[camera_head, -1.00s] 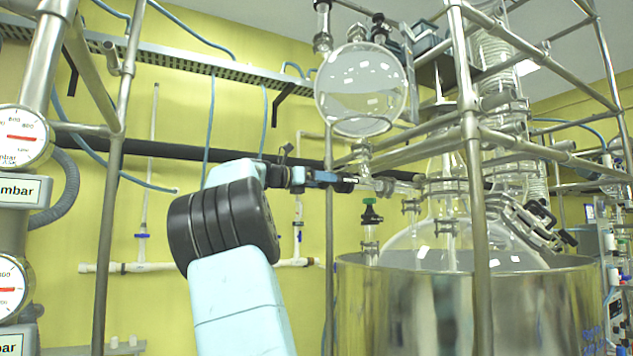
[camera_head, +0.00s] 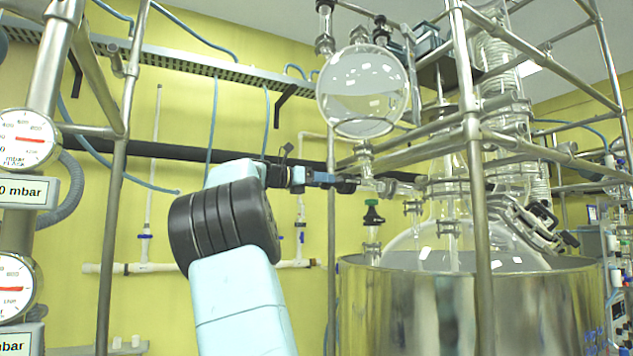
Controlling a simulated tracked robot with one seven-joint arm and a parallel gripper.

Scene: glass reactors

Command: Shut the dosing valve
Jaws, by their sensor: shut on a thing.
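The dosing valve (camera_head: 366,174) sits on the glass neck just below a round glass vessel (camera_head: 362,92) with clear liquid in it. My gripper (camera_head: 352,185) reaches in from the left at the valve's height. Its dark jaws are shut on the valve's handle, which is small and mostly hidden by them. I cannot tell the handle's angle.
A green-capped glass fitting (camera_head: 372,214) stands just below my gripper. Glass tubing leads right to a large flask (camera_head: 440,247) in a shiny metal bath (camera_head: 430,310). Steel frame posts (camera_head: 472,200) stand close by. Pressure gauges (camera_head: 25,138) are at the left.

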